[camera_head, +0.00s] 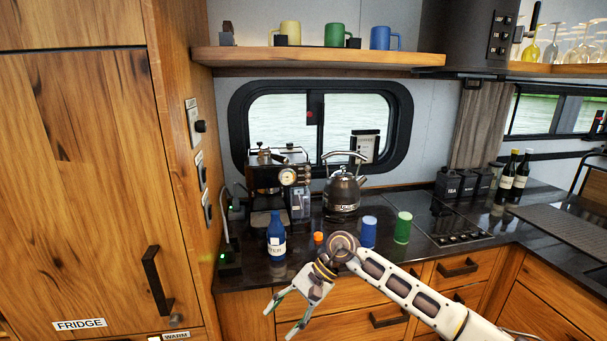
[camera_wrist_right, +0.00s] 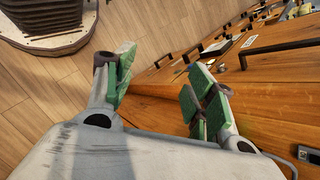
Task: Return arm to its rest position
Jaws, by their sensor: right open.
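My right arm comes in from the lower right in the head view. Its gripper (camera_head: 283,314) hangs in front of the wooden drawers, below the counter's front edge. The fingers are spread apart with nothing between them. In the right wrist view the same gripper (camera_wrist_right: 158,92) shows its green finger pads wide apart, with the wooden floor and the drawer fronts beyond. My left gripper is not in view.
The dark counter (camera_head: 345,235) holds a blue bottle (camera_head: 276,238), a blue cup (camera_head: 368,231), a green cup (camera_head: 402,228), a kettle (camera_head: 342,192) and a coffee machine (camera_head: 275,185). A fridge cabinet (camera_head: 85,170) stands at left. Drawer handles (camera_head: 388,318) stick out near my right arm.

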